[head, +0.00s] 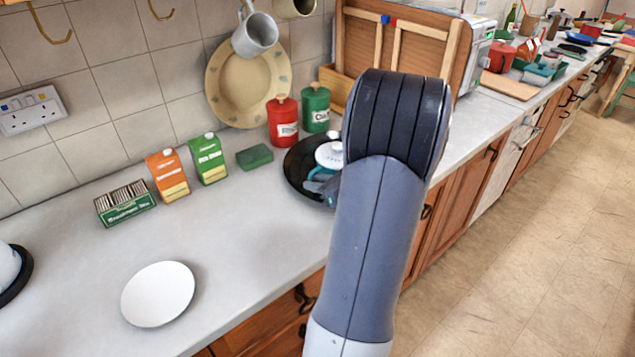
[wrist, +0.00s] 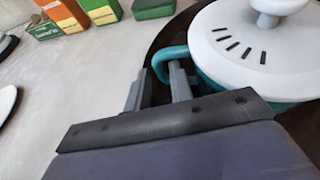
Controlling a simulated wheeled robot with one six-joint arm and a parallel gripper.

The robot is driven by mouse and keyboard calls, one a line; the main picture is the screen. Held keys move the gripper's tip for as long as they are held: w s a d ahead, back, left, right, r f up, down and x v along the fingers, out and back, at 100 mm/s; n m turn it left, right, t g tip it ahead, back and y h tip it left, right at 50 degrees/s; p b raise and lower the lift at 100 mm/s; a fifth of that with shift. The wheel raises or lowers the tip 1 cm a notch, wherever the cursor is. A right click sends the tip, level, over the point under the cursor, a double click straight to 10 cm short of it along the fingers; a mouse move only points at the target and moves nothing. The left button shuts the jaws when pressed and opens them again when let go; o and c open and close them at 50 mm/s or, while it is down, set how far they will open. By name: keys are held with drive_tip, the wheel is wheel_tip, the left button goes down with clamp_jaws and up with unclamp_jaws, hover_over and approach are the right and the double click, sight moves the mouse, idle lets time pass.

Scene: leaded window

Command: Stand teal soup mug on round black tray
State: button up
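The teal soup mug (wrist: 205,82) has a white lid with dark slots and a round knob. It stands upright on the round black tray (wrist: 171,38), and it also shows in the head view (head: 319,173), partly behind my arm. The tray is in the head view (head: 293,166) too, at the back of the counter, with its right side hidden. My gripper (wrist: 160,76) is at the mug's teal handle, one finger on each side of it. The fingers are apart, with a gap visible about the handle.
A green block (head: 254,157), cartons (head: 168,174), (head: 208,158) and a box of sachets (head: 125,203) stand left of the tray. Red (head: 283,122) and green (head: 315,108) canisters stand behind it. A white disc (head: 158,294) lies front left. The counter between is clear.

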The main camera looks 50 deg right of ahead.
drive_tip(key=shift+o, duration=0.9)
drive_tip(key=shift+r, duration=0.15)
drive_tip(key=a+v, duration=0.1)
drive_tip(key=v, duration=1.1)
drive_tip(key=shift+d, duration=0.45)
